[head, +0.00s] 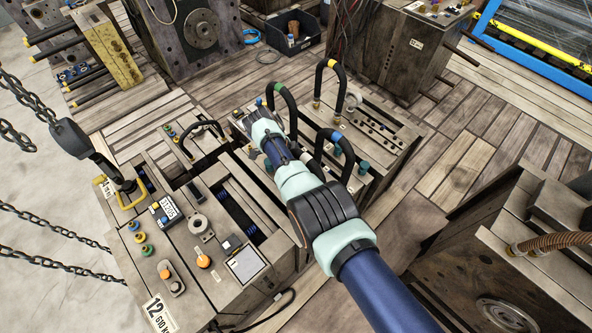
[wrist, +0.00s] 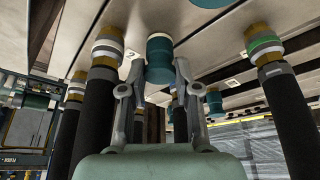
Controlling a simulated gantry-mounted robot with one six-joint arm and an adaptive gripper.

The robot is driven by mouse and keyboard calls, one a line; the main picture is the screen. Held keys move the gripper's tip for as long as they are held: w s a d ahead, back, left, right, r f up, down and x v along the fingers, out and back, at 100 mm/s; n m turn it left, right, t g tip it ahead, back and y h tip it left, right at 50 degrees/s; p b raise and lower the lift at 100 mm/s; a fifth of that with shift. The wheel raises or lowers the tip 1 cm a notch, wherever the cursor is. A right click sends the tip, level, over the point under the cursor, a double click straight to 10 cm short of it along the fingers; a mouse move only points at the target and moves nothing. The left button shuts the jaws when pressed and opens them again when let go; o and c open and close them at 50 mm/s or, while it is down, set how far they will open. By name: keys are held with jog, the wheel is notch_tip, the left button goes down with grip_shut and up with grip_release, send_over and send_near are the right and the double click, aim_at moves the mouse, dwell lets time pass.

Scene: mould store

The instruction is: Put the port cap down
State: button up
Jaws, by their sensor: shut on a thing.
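The port cap (wrist: 159,60) is a teal cylinder in the middle of the wrist view. My gripper (wrist: 160,84) has one finger on each side of it and is shut on it. The cap's far end is near the mould face, and I cannot tell whether it touches. In the head view my arm reaches across the middle of the mould, and my fingers and the held cap are hidden behind it. Another teal cap (wrist: 215,102) shows to the right of my gripper in the wrist view. A similar teal cap (head: 364,168) stands on the mould in the head view.
Black hoses with brass fittings flank my gripper closely, one on the left (wrist: 101,95) and one with a green band (wrist: 284,105) on the right. A looped hose (head: 333,72) arches over the mould. A chain hook (head: 75,140) hangs at the left.

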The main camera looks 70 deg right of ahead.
notch_tip(320, 180, up, 20)
jog(key=p, duration=1.1)
